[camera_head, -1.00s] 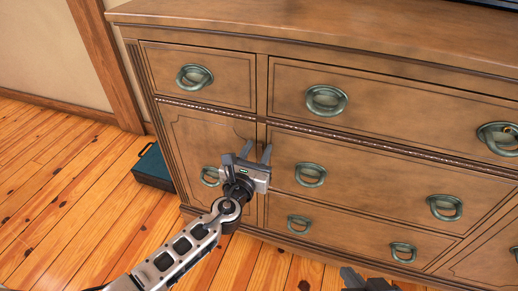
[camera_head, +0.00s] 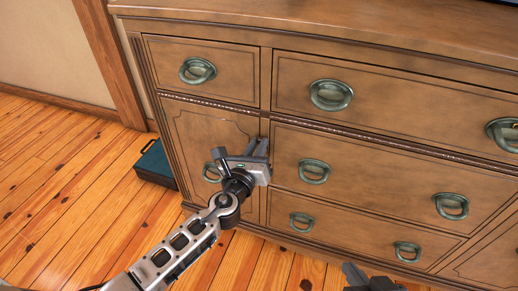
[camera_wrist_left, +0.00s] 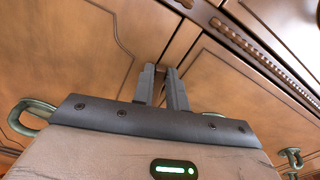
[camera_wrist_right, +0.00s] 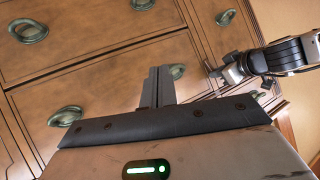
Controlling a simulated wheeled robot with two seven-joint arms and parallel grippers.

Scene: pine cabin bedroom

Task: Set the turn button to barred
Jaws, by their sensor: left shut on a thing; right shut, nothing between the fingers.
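The turn button is hidden behind and between the fingers of my left gripper (camera_head: 257,146), so I cannot tell which way it points. That gripper is at the right edge of the dresser's left cabinet door (camera_head: 195,130), below the beaded trim. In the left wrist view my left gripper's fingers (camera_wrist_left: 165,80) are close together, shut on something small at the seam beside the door. My right gripper (camera_head: 352,272) is low at the bottom of the head view, apart from the dresser. In the right wrist view its fingers (camera_wrist_right: 157,82) are shut and empty.
The wooden dresser (camera_head: 360,60) has several drawers with green oval pulls, such as one beside my left gripper (camera_head: 314,171). The door's own pull (camera_head: 211,172) is left of that gripper. A teal case (camera_head: 153,165) lies on the plank floor (camera_head: 60,190), which is otherwise clear at left.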

